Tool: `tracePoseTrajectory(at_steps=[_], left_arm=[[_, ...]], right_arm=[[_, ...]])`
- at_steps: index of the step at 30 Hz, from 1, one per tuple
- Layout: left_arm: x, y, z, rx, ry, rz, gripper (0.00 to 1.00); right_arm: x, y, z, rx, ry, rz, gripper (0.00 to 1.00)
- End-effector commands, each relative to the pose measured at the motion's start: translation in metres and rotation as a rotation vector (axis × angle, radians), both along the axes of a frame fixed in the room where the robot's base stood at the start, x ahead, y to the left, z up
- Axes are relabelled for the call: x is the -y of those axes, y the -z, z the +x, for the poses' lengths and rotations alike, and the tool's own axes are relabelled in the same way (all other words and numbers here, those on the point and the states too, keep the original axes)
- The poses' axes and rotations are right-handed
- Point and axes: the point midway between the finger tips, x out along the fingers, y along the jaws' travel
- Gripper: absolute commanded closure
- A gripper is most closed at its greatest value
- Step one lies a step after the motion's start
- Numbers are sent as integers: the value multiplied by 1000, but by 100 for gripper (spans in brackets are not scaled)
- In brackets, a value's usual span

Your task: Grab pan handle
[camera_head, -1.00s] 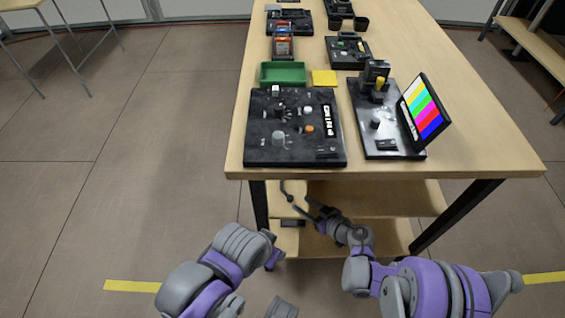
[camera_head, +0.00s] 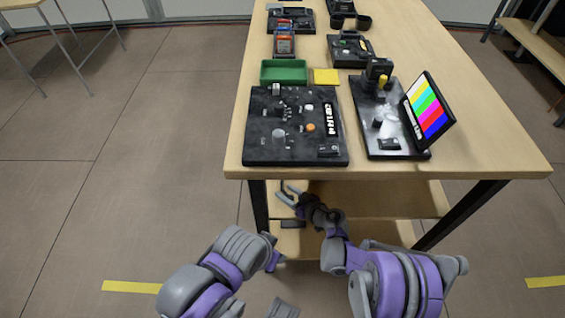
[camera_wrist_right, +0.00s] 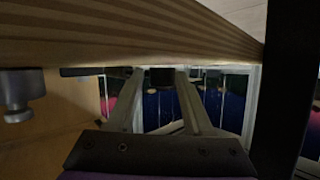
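I cannot make out a pan handle for certain in either view. A black panel (camera_head: 265,145) with knobs lies on the table's near left. Beside it, a black board (camera_head: 395,152) carries a small dark device with a yellow part (camera_head: 382,82) and a colour-bar screen (camera_head: 427,110). My right gripper (camera_head: 285,191) is below the table's near edge, by the upper shelf. In the right wrist view, its fingers (camera_wrist_right: 160,80) are apart, with nothing visibly held. My left arm shows at the bottom left; its fingers do not show.
The wooden table (camera_head: 475,150) overhangs my right gripper. A dark leg (camera_wrist_right: 290,80) stands close at right in the wrist view. A grey cylindrical part (camera_wrist_right: 18,92) is at its left. A green tray (camera_head: 283,73) and yellow pad (camera_head: 325,77) lie behind the panel.

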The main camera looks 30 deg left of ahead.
Motion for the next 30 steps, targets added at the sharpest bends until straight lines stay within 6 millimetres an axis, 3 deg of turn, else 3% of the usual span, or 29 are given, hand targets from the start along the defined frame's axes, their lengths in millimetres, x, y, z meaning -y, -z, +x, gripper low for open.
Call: tracePoseTrajectory(at_steps=[1,8,23,30], left_arm=[[0,0,0,0,0,0,50],[0,0,0,0,0,0,50],[0,-1,0,0,0,0,50],[0,-12,-1,4,0,0,50]], right_arm=[[0,0,0,0,0,0,59],[1,0,0,0,0,0,100],[0,-2,0,0,0,0,100],[0,-40,0,1,0,1,100]])
